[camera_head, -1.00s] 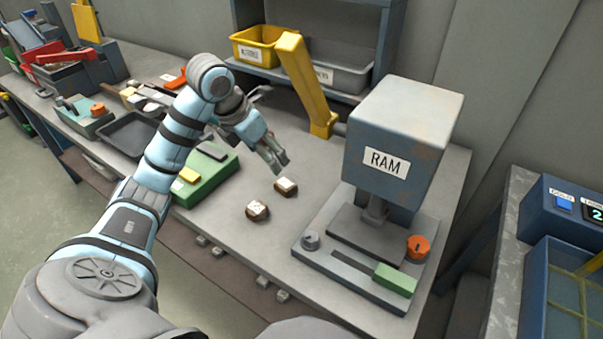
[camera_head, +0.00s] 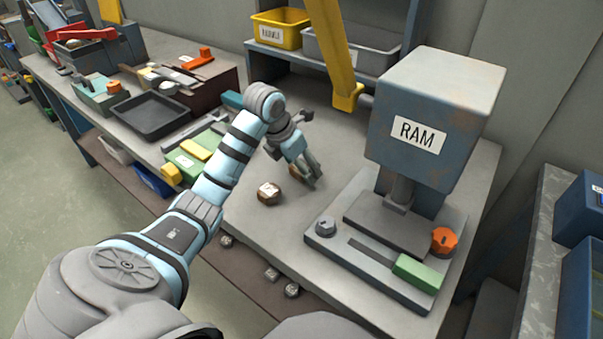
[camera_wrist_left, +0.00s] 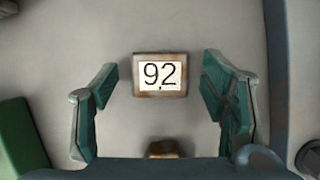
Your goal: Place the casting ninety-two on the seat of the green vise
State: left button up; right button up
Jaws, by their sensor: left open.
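Casting ninety-two (camera_wrist_left: 160,75) is a small brown block with a white "92" label, lying label up on the grey bench. In the left wrist view it sits in the gap between the fingertips of my left gripper (camera_wrist_left: 161,86), apart from both. That gripper is open and empty; in the head view (camera_head: 312,183) it points down over the casting and mostly hides it. A second brown casting (camera_head: 268,193) lies nearer the bench's front edge. The green vise (camera_head: 187,163), with yellow pieces on it, stands to the left; its seat is hard to make out. My right gripper is out of view.
A press marked RAM (camera_head: 435,120) stands close right of my left gripper. A dark tray (camera_head: 151,116) lies farther left.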

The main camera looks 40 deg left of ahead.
pick_arm(q)
jog(key=shift+r, duration=0.1)
jog(key=c, duration=1.4)
